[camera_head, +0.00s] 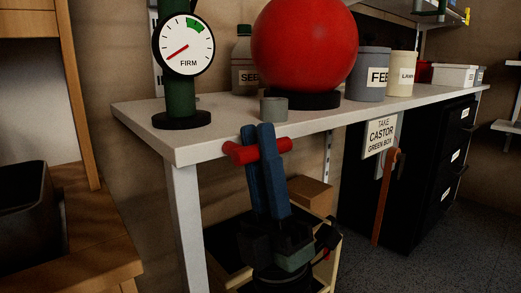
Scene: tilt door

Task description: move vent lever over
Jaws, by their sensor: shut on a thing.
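A red bar (240,154), seemingly the vent lever, lies crosswise at the front edge of the bench; no label on it is readable. My gripper (258,130) has blue fingers pointing up and is shut on the bar's middle, with red ends showing on both sides. The fingers hide the middle of the bar and how it is mounted. A round gauge (188,45) marked FIRM stands on a green post; its red needle points lower left, away from the green sector at upper right. A large red ball (305,45) rests on a black base behind.
The pale bench (225,125) holds a small grey cylinder (274,108) just behind my fingertips, a grey tub (372,75) and a cream tub (401,75). A cardboard box (311,195) is under the bench. An orange-brown upright bar (386,200) stands by black drawers (440,170) at right.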

